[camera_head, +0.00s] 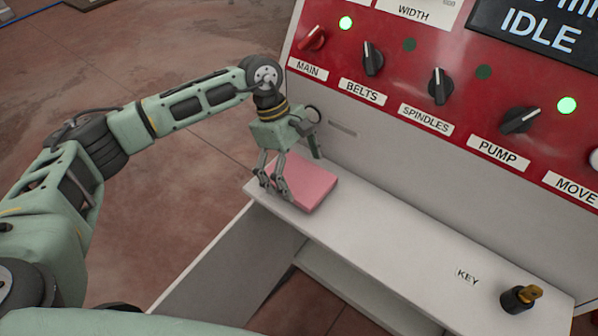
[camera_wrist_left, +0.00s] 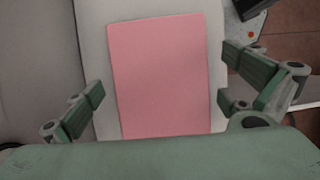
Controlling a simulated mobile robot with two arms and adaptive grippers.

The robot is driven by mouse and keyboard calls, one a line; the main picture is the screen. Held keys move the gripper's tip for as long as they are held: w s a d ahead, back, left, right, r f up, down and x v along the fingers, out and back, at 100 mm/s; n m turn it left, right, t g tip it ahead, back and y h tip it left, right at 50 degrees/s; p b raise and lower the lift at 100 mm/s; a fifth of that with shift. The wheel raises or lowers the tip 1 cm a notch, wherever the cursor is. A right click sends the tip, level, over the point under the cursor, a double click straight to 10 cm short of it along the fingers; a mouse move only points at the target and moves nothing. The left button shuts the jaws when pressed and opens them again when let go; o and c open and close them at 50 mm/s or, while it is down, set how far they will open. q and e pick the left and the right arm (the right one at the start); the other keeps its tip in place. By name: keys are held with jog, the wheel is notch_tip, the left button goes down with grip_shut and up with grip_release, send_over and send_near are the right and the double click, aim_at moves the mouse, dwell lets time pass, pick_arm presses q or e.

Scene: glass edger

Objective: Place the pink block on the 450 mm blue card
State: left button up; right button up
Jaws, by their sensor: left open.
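A flat pink block (camera_head: 311,184) lies on the left end of the white shelf below the red panel. It also shows as a pink rectangle between the fingers in the left wrist view (camera_wrist_left: 165,70). My left gripper (camera_head: 273,183) is open, pointing down over the left part of the pink block. In the wrist view the fingers (camera_wrist_left: 162,92) stand apart on either side of the block; I cannot tell exactly how high they are above the shelf. No blue card shows in either view. My right gripper is not in view.
The white shelf (camera_head: 390,250) is clear between the block and a black key switch (camera_head: 520,297) marked KEY. Behind it stands a red panel (camera_head: 400,60) with several knobs and lit green lamps. A display (camera_head: 540,35) reads IDLE. Brown floor lies to the left.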

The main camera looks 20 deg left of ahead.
pick_arm(q)
jog(key=shift+r, duration=0.1)
jog(key=shift+r+p, duration=0.25)
jog(key=shift+p, duration=0.1)
jog(key=b+v, duration=0.5)
jog(key=v, duration=0.6)
jog(key=shift+a+r, duration=0.2)
jog(key=shift+r, duration=0.1)
